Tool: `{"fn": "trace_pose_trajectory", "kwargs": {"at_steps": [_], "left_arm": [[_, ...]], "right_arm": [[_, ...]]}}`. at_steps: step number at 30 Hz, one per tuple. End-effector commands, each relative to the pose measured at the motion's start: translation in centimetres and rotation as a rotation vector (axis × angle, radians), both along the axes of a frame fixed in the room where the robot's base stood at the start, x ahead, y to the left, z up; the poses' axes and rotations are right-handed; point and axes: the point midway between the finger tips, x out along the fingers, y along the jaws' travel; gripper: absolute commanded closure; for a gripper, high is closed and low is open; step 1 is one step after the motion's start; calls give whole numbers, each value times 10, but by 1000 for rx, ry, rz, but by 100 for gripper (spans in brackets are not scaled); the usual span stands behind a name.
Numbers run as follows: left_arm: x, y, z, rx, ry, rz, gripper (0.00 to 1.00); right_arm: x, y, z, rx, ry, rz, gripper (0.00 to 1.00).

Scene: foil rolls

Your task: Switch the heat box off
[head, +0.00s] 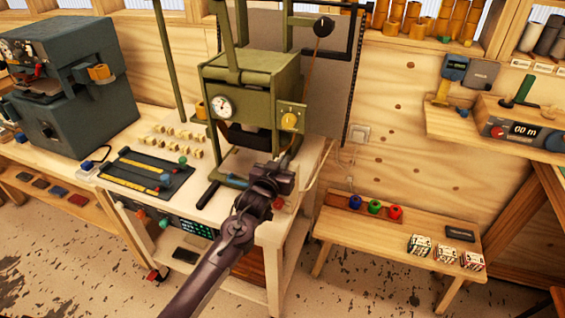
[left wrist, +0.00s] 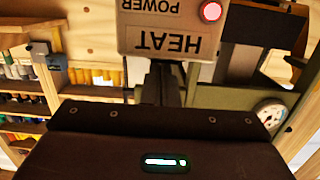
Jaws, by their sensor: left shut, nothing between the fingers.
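The heat box (left wrist: 165,38) is a pale box with HEAT and POWER printed on it, upside down at the top of the left wrist view. Its round power button (left wrist: 211,11) glows red. My left gripper (head: 284,172) is shut and empty in front of the green press, over the right part of the workbench. In the left wrist view its closed fingers (left wrist: 163,78) point at the lower edge of the heat box; I cannot tell whether they touch. In the head view the gripper and arm largely cover the box's area. My right gripper is not in view.
A dark machine (head: 75,95) stands at the left. A low bench (head: 370,232) with coloured rings and small boxes is at the right.

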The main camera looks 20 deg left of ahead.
Motion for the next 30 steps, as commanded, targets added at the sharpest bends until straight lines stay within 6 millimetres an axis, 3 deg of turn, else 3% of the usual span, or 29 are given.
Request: {"fn": "trace_pose_trajectory", "kwargs": {"at_steps": [6,8,14,17,23,25,30], "left_arm": [[3,0,4,1,71,0,100],[2,0,-4,2,78,0,100],[3,0,-2,3,76,0,100],[4,0,6,3,75,0,100],[14,3,44,2,75,0,100],[4,3,37,3,77,-1,100],[-26,4,48,2,76,0,100]], "right_arm": [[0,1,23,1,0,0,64],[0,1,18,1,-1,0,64],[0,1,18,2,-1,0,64],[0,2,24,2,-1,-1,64],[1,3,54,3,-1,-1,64],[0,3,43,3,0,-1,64],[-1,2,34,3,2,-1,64]]}}
